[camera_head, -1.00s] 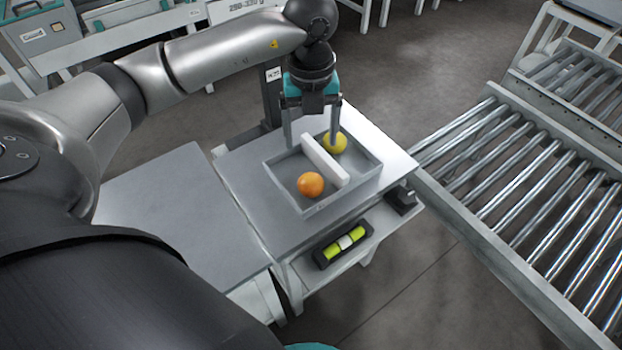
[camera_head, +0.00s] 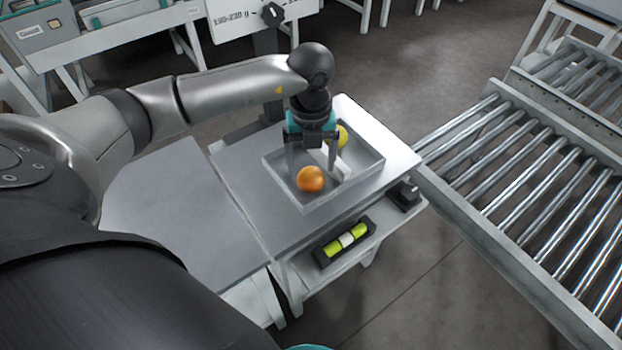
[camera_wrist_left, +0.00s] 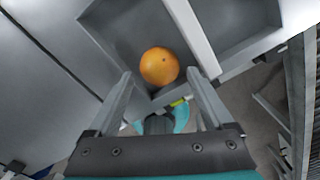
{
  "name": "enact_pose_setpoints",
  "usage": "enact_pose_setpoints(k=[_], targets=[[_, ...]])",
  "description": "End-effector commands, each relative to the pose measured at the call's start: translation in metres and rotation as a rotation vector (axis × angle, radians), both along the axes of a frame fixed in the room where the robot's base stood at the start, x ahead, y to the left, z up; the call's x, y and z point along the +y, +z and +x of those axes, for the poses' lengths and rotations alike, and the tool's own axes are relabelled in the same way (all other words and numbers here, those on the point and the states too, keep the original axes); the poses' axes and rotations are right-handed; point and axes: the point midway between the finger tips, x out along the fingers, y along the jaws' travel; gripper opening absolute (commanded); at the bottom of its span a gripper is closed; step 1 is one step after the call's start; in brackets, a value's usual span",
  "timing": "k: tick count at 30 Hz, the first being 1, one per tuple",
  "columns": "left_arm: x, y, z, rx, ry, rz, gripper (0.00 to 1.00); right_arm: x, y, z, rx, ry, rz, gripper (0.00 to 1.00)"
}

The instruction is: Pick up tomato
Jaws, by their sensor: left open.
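An orange tomato (camera_head: 311,179) lies in the near-left compartment of a grey tray (camera_head: 314,208). It also shows in the left wrist view (camera_wrist_left: 159,66), just ahead of the fingertips and between their lines. A yellow tomato (camera_head: 342,136) lies in the far compartment, partly hidden by my gripper. A white divider (camera_head: 335,160) separates the two and is partly covered by the fingers. My left gripper (camera_head: 312,168) is open and empty over the tray, its fingers pointing down behind the orange tomato. I cannot tell whether a finger touches it. My right gripper does not show.
The tray stands on a light table (camera_head: 240,165). A lower shelf holds a black holder with yellow-green pieces (camera_head: 346,241) and a small dark device (camera_head: 404,195). A roller conveyor (camera_head: 520,180) stands to the right. A grey table surface (camera_head: 170,215) at left is clear.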

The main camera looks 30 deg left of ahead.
Motion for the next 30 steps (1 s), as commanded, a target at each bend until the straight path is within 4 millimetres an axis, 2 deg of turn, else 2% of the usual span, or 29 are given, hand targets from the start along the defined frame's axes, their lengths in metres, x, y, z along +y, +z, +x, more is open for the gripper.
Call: enact_pose_setpoints(k=[13,25,30], targets=[[0.0,-0.044,0.0,0.002,0.0,0.0,0.85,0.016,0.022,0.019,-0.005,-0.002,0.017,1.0],[0.0,-0.049,0.0,0.001,0.0,0.0,0.85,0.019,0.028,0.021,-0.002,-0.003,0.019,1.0],[0.0,-0.049,0.0,0.001,0.0,-0.001,0.67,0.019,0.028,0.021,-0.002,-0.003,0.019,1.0]])
